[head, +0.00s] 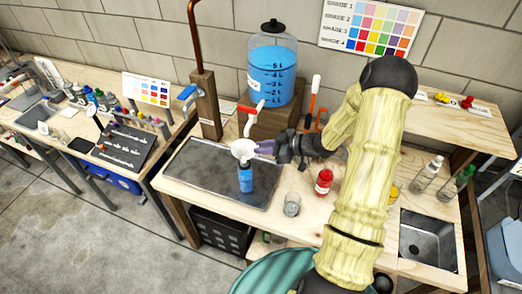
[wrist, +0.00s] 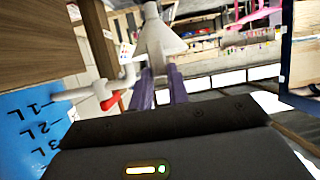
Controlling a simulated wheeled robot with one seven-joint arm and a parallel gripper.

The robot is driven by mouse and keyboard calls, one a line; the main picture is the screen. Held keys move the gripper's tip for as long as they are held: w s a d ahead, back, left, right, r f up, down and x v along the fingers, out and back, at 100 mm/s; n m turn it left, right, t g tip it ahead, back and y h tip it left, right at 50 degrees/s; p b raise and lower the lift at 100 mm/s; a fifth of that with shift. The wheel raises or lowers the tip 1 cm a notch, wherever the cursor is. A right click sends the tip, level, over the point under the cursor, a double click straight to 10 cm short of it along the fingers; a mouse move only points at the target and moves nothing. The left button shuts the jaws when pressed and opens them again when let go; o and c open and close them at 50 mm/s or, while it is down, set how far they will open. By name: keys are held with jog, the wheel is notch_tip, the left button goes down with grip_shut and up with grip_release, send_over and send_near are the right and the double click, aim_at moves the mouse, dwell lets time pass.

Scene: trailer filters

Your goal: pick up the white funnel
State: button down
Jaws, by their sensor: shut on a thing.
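The white funnel (head: 243,149) is held at the tip of my gripper (head: 265,147), above the blue bottle (head: 245,177) on the dark metal tray. In the wrist view the funnel (wrist: 157,40) shows between the two purple fingers of my gripper (wrist: 161,85), which are shut on it. Its narrow end points up in that picture. In the head view I cannot tell whether the funnel's lower end touches the bottle's top.
A blue water tank (head: 272,75) with a white and red tap (head: 250,118) stands just behind. A clear glass (head: 292,204) and a red bottle (head: 323,182) stand to the right. The tray (head: 205,178) is bare at its left. A sink (head: 428,240) lies at the right.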

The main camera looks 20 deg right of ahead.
notch_tip(320, 180, up, 9)
jog(key=b, duration=0.1)
jog(key=shift+b, duration=0.3)
dwell(0.4)
